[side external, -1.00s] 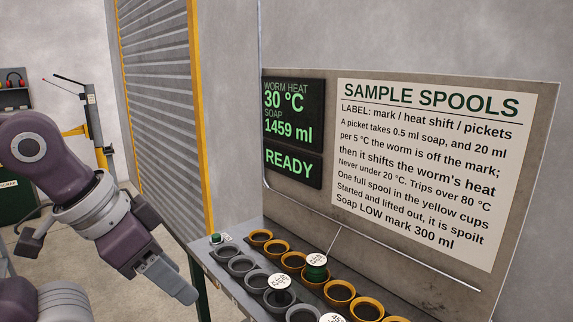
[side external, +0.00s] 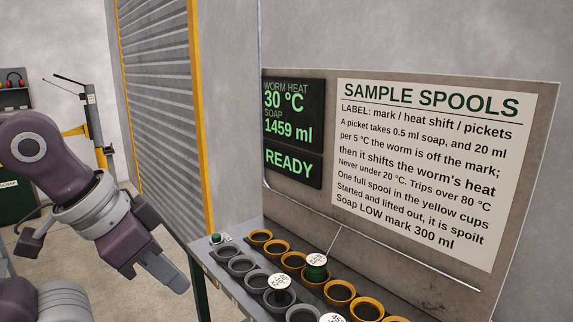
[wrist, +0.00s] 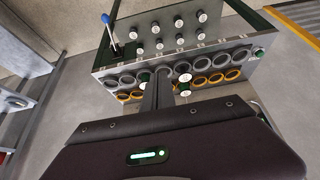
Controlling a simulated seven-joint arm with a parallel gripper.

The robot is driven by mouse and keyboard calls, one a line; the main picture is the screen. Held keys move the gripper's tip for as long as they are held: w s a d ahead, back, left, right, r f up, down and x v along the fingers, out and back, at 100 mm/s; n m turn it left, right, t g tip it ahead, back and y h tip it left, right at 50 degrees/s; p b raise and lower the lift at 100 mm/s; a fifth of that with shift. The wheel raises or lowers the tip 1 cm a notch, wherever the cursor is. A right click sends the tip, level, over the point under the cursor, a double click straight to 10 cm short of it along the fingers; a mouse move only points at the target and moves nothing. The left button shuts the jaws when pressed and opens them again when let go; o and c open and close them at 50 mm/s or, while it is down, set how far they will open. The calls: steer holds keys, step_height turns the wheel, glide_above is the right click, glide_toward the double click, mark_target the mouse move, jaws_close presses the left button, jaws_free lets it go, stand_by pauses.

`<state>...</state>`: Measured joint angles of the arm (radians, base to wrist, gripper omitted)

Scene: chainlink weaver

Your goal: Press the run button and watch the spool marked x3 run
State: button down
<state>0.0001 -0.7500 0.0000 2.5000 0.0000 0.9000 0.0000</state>
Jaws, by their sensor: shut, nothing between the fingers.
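My gripper (side external: 181,286) is shut and empty, left of the bench front in the side view; in the wrist view its fingers (wrist: 163,76) point at the cup rows. A small green-topped button (side external: 215,238) sits at the bench's far left corner, apart from my gripper; I cannot read any marking on it. A white-capped green spool (side external: 316,269) stands in the yellow cup row. A white-capped dark spool (side external: 280,290) stands in the grey row. Another white cap (side external: 332,318) is cut off at the bottom edge. The cap labels are too small to tell which is x3.
The display (side external: 292,130) reads worm heat 30 °C, soap 1459 ml, READY. A sample spools sign (side external: 430,170) hangs on the back panel. In the wrist view, a blue-knobbed lever (wrist: 105,19) and several white-topped spools (wrist: 179,23) stand beyond the cups.

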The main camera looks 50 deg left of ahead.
steer(key=shift+w, duration=0.1)
stand_by(0.7)
steer(key=w+r+n+h, duration=0.25)
steer(key=w+n, duration=0.45)
steer(key=w, duration=0.5)
steer(key=w+a+n+t, duration=0.1)
steer(key=w+a+n, duration=0.5)
steer(key=w+a, duration=0.3)
steer(key=w+a+f+n+t+y, duration=0.1)
steer(key=a+f+n, duration=0.3)
steer(key=a, duration=0.6)
steer(key=w+a+f+n+y, duration=0.1)
steer(key=a+f+n, duration=0.3)
steer(key=a, duration=0.6)
steer(key=w+a+f+n+t+y, duration=0.1)
steer(key=a+f+n, duration=0.4)
steer(key=a, duration=0.5)
steer(key=shift+w+a+n+t, duration=0.3)
steer(key=shift+a+n, duration=0.1)
steer(key=shift+n, duration=0.7)
steer(key=shift+f+y, duration=0.1)
steer(key=shift+y, duration=0.15)
